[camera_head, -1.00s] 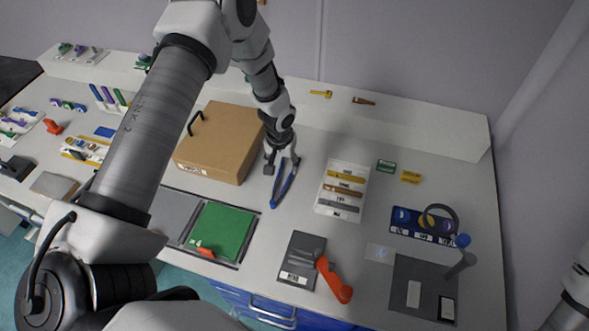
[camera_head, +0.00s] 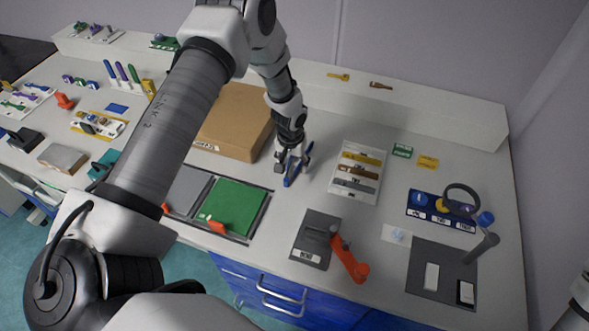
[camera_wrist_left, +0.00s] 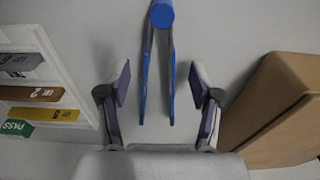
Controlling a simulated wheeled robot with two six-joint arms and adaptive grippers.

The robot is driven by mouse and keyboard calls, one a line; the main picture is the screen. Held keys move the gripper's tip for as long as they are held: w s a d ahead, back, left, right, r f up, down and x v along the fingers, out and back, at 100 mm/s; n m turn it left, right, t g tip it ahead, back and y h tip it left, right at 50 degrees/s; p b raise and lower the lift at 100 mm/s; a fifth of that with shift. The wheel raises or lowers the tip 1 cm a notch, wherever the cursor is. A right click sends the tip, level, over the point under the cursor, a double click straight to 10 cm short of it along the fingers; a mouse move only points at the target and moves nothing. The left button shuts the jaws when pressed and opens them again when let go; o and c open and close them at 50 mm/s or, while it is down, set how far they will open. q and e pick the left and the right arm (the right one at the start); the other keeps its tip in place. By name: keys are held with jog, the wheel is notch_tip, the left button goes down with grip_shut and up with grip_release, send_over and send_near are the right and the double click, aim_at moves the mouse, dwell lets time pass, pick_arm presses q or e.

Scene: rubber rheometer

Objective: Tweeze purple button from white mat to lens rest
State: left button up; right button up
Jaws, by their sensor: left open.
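Blue tweezers (camera_head: 289,180) lie on the grey bench; in the wrist view their legs (camera_wrist_left: 146,85) point toward my left gripper. My left gripper (camera_head: 292,163) is open over the tweezers; its fingertips (camera_wrist_left: 159,85) are on either side of the legs, and I see no contact. A small whitish mat (camera_head: 397,235) at the right holds a pale bluish round thing; I cannot make out a purple button on it. A blue holder (camera_head: 425,215) with coloured discs stands behind it, partly covered by a dark ring. I cannot tell which thing is the lens rest. My right gripper is out of view.
A cardboard box (camera_head: 235,120) stands close left of my left gripper. A white labelled tray (camera_head: 357,172) is to its right. A green mat (camera_head: 234,205) and a dark pad (camera_head: 316,240) with an orange-handled tool lie in front. Bare bench surrounds the tweezers.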

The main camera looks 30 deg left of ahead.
pick_arm(q)
jog(key=shift+w+f, duration=0.4)
jog(key=shift+f, duration=0.1)
jog(key=shift+s+r, duration=0.15)
jog(key=shift+r, duration=0.05)
jog(key=shift+c, duration=0.3)
jog(key=shift+s, duration=0.15)
jog(key=c, duration=0.6)
jog(key=shift+c, duration=0.2)
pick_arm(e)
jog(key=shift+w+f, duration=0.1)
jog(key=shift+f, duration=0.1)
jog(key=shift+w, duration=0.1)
pick_arm(q)
notch_tip(320, 180, up, 12)
jog(key=p, duration=0.9)
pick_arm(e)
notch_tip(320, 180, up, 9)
